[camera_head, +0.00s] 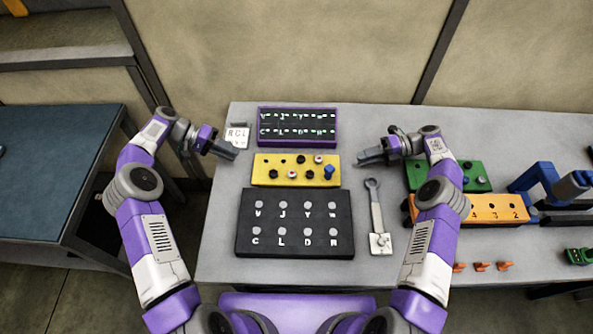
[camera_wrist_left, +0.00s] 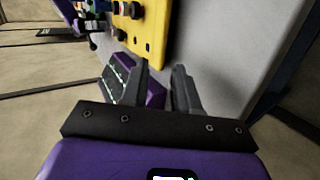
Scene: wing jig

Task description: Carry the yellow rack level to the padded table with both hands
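The yellow rack (camera_head: 297,167) lies flat on the grey bench between my two grippers. It holds several small pieces, with a blue one at its right end. It also shows at the top of the left wrist view (camera_wrist_left: 153,35). My left gripper (camera_head: 233,150) is open and empty, up and left of the rack, apart from it; its two spread fingers show in the left wrist view (camera_wrist_left: 164,85). My right gripper (camera_head: 360,158) is to the right of the rack, apart from it; its finger gap is not clear. The table with the dark blue top (camera_head: 55,165) stands at the left.
A purple-framed dark board (camera_head: 297,142) lies behind the rack and a black lettered panel (camera_head: 295,244) in front. A wrench-like tool (camera_head: 377,215), an orange block (camera_head: 485,209) and a green block (camera_head: 477,184) are to the right. A floor gap separates bench and blue-topped table.

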